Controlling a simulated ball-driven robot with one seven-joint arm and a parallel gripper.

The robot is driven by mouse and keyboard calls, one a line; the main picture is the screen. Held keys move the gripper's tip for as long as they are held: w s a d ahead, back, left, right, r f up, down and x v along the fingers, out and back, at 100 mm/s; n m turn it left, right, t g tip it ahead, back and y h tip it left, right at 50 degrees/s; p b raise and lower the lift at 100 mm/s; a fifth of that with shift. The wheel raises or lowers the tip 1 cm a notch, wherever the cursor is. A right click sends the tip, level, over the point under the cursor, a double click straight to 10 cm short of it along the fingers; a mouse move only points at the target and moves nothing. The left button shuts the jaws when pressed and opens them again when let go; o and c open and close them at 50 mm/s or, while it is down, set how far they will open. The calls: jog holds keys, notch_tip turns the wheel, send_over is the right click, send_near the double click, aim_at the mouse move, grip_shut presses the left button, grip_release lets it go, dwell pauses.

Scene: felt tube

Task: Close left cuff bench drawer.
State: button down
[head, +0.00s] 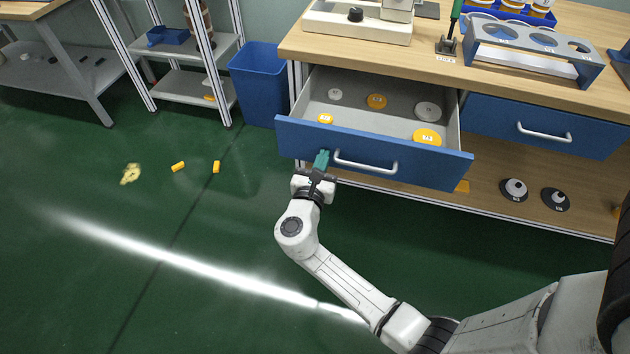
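The left drawer (374,152) of the bench (296,52) is pulled out, with a blue front and a silver bar handle (365,164). Inside it lie several round pieces, including a yellow disc (427,137), an orange disc (376,101) and a grey disc (428,111). My gripper (322,158) is in front of the drawer face, just left of the handle's left end. Its teal fingertips are at or very near the blue front; I cannot tell whether they touch it. The fingers look close together, but their gap is too small to judge.
The right drawer (540,127) is shut. A blue bin (256,82) stands left of the bench, beside a metal shelf (186,90). Yellow pieces (178,166) and a yellow splotch (131,174) lie on the green floor. Dark discs (556,200) lie on the lower shelf. The floor left of my arm is mostly clear.

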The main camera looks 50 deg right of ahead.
jog(key=b+x, duration=0.8)
jog(key=x, duration=1.5)
jog(key=shift+d+f+b, duration=0.2)
jog(key=shift+d+b, duration=0.1)
jog(key=shift+d, duration=0.1)
jog(key=shift+w+d, duration=0.15)
jog(key=shift+d, duration=0.15)
jog(key=shift+w+r, duration=0.2)
jog(key=shift+r, duration=0.05)
jog(key=shift+d, duration=0.1)
